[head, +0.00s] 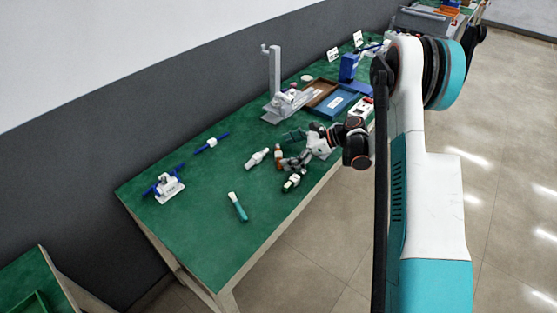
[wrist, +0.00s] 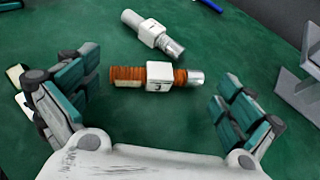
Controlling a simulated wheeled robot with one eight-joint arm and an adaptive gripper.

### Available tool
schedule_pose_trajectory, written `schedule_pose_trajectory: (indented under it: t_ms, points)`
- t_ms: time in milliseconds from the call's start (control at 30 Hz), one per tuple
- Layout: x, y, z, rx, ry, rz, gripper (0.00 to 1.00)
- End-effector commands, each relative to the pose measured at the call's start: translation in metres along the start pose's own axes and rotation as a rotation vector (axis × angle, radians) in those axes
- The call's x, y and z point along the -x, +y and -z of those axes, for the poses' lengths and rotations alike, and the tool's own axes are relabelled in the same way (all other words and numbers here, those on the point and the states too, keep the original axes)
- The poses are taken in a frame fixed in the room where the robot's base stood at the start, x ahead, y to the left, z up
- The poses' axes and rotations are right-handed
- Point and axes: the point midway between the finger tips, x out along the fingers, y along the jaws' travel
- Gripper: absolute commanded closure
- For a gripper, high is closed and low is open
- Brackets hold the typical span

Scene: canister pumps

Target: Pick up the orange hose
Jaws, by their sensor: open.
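The orange hose (wrist: 127,76) is ribbed, with a white block marked 3 and a silver end. It lies on the green table, level across the middle of the wrist view. In the head view the orange hose (head: 278,158) shows just in front of my gripper (head: 289,150). In the wrist view my gripper (wrist: 155,88) is open, with one finger beyond each end of the hose. The fingers appear apart from the hose, and nothing is held. I cannot tell the exact height of the fingertips above the table.
A white hose marked 1 (wrist: 152,33) lies close beside the orange one. A green-and-white piece (head: 292,181) lies near the table edge, beside my gripper. A teal tube (head: 238,208) lies nearer. A grey stand (head: 274,75) and trays (head: 338,106) are farther back.

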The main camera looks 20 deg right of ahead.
Motion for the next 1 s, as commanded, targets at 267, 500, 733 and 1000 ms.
schedule_pose_trajectory:
  t_ms: [267, 500, 733, 1000]
  points:
    - [-0.0137, 0.0000, -0.0003, -0.001, 0.000, 0.000, 0.00]
    - [-0.0135, 0.0000, -0.0003, -0.001, 0.000, 0.000, 0.41]
    - [-0.0136, 0.0000, 0.0002, 0.000, 0.001, 0.000, 0.63]
    - [-0.0133, 0.0001, -0.0004, -0.001, 0.002, 0.000, 0.67]
